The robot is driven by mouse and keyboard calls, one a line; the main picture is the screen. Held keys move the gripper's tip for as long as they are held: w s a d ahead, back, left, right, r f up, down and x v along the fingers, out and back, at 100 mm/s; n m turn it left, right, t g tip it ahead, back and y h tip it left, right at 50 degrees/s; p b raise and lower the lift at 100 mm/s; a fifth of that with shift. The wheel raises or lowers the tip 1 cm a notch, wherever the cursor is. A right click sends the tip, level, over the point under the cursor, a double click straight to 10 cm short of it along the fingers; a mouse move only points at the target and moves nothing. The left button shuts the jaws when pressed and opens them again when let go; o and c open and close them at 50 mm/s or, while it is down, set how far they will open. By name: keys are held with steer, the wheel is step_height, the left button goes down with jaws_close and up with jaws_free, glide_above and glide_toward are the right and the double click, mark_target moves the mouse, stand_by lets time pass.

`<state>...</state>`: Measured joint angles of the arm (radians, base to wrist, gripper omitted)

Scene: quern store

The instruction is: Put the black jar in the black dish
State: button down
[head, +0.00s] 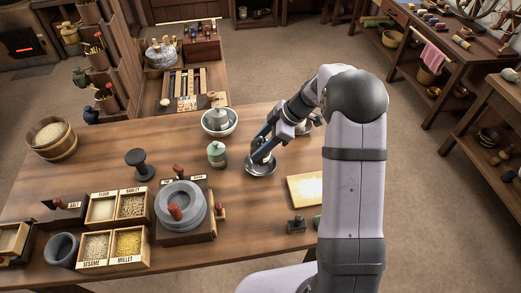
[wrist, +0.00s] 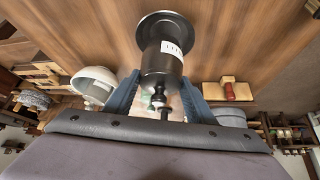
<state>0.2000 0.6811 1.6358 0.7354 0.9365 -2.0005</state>
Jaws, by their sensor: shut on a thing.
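The black jar (wrist: 160,68) with a white label is between the blue fingers of my gripper (wrist: 160,92) in the wrist view, its knobbed lid toward the camera. In the head view my gripper (head: 262,150) is over the black dish (head: 261,169) and largely hides the jar. The dish also shows in the wrist view (wrist: 178,22), just beyond the jar's base. The jar is over or within the dish; I cannot tell whether it touches it. My gripper is shut on the jar.
A green jar (head: 217,154) stands close left of the dish, and a white bowl (head: 219,130) holding a pale thing is behind it. A quern (head: 181,207), a dark spool-shaped stand (head: 140,163) and grain boxes (head: 112,258) are left. A pale board (head: 305,190) lies right.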

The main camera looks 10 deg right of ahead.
steer(key=shift+f+p, duration=0.3)
steer(key=shift+f, duration=1.3)
steer(key=shift+f, duration=0.1)
steer(key=c, duration=0.8)
jaws_free()
steer(key=b+v, duration=0.2)
steer(key=v, duration=1)
steer(key=s+f+m+h, duration=0.1)
steer(key=s+m+h, duration=0.1)
steer(key=s+m, duration=0.3)
steer(key=s+a+f+m+g+h, duration=0.1)
steer(key=s+m, duration=0.4)
steer(key=s, duration=0.6)
steer(key=s+a+f+m+h, duration=0.1)
steer(key=s+f+m+h, duration=0.2)
steer(key=s+m, duration=0.2)
steer(key=shift+s+a+f+g, duration=0.1)
steer(key=shift+s+g, duration=0.1)
steer(key=shift+s, duration=0.75)
steer(key=shift+s+a+f+g, duration=0.1)
steer(key=shift+s+g, duration=0.1)
steer(key=shift+s, duration=0.75)
